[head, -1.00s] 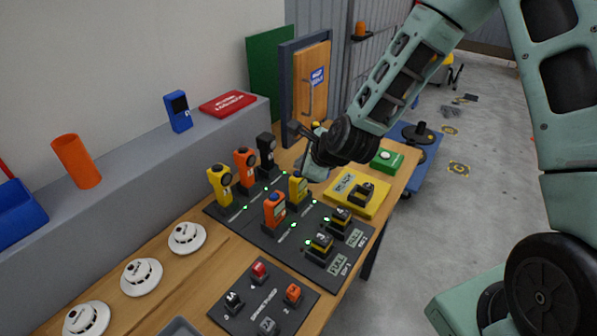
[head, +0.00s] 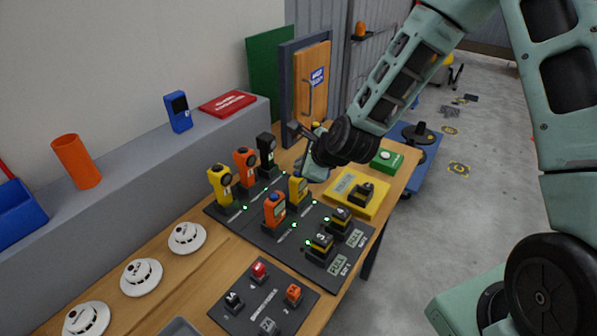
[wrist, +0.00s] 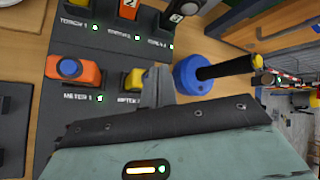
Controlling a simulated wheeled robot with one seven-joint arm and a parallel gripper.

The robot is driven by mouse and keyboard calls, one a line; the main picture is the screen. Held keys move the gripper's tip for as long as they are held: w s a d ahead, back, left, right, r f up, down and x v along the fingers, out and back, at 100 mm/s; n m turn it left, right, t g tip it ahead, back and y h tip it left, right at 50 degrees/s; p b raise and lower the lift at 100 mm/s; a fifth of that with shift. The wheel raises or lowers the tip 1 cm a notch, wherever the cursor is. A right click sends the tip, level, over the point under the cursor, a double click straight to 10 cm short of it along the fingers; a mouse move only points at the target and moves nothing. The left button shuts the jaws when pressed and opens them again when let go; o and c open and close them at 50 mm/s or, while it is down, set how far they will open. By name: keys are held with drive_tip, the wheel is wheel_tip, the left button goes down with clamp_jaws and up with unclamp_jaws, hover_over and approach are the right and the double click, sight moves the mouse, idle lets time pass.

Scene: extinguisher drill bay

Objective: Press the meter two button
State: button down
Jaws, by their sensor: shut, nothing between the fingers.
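Meter two is the yellow handheld meter (head: 298,191) standing in a dark board on the table, behind and right of the orange meter one (head: 274,211). In the wrist view, meter two (wrist: 133,80) is partly covered by my finger, and I cannot make out its button. Meter one (wrist: 85,78) shows a blue button on top there. My gripper (head: 311,173) is shut and empty, just above and right of meter two in the head view. Its fingertips (wrist: 157,83) appear beside meter two in the wrist view; I cannot tell whether they touch.
Torches, one of them yellow (head: 221,186), stand behind the meters. Black-and-yellow blocks (head: 321,246) stand in front. A yellow box (head: 357,194) and a green button box (head: 387,160) lie to the right. A blue disc with a black handle (wrist: 188,75) is beside the fingers.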

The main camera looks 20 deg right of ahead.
drive_tip(key=shift+f, duration=0.15)
drive_tip(key=shift+f+b, duration=0.3)
drive_tip(key=shift+b, duration=0.1)
drive_tip(key=shift+f, duration=0.1)
idle(0.5)
drive_tip(key=shift+r+p, duration=0.35)
drive_tip(key=shift+r, duration=0.2)
drive_tip(key=shift+r, duration=0.1)
wheel_tip(320, 180, up, 6)
drive_tip(key=p, duration=0.4)
drive_tip(key=shift+p, duration=0.3)
drive_tip(key=shift+a, duration=0.1)
